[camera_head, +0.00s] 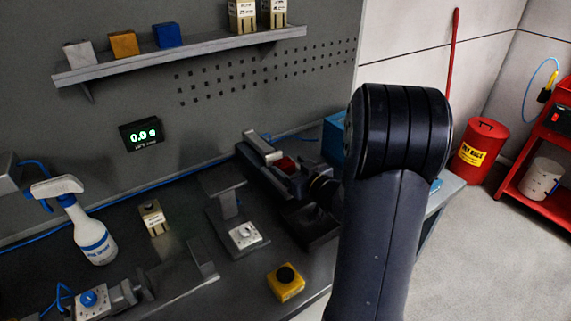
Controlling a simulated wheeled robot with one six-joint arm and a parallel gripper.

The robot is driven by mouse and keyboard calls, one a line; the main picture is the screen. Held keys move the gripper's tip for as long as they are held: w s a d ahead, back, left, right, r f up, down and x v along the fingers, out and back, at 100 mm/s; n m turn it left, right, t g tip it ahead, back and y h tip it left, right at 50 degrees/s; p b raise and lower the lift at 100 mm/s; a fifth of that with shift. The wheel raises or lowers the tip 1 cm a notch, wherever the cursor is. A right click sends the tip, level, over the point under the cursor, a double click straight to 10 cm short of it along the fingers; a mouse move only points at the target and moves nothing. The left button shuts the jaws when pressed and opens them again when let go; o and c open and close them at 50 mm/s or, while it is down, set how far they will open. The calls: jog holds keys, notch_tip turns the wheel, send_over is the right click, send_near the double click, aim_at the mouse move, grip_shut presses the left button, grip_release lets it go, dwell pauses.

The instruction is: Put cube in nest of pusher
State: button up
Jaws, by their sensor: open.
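A red block (286,164), likely the cube, shows at the dark bench device (253,165) with a pale grey block, left of my arm. This device may be the pusher. I cannot tell whether the red block sits inside its nest. A dark, rounded part beside the red block looks like my wrist and gripper (298,181). It is open, but its fingers are hard to make out against the dark device. My arm's large elbow hides the forearm and part of the bench. A grey cube (79,54), an orange cube (124,44) and a blue cube (167,34) stand on the wall shelf.
On the bench are a spray bottle (91,235), a yellow box with black button (286,283), a beige block (153,218), a stand with white plate (244,235) and a blue-knobbed fixture (90,299). A red bin (480,150) stands on the floor.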

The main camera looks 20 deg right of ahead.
jog(key=shift+v, duration=2)
jog(key=shift+c, duration=0.4)
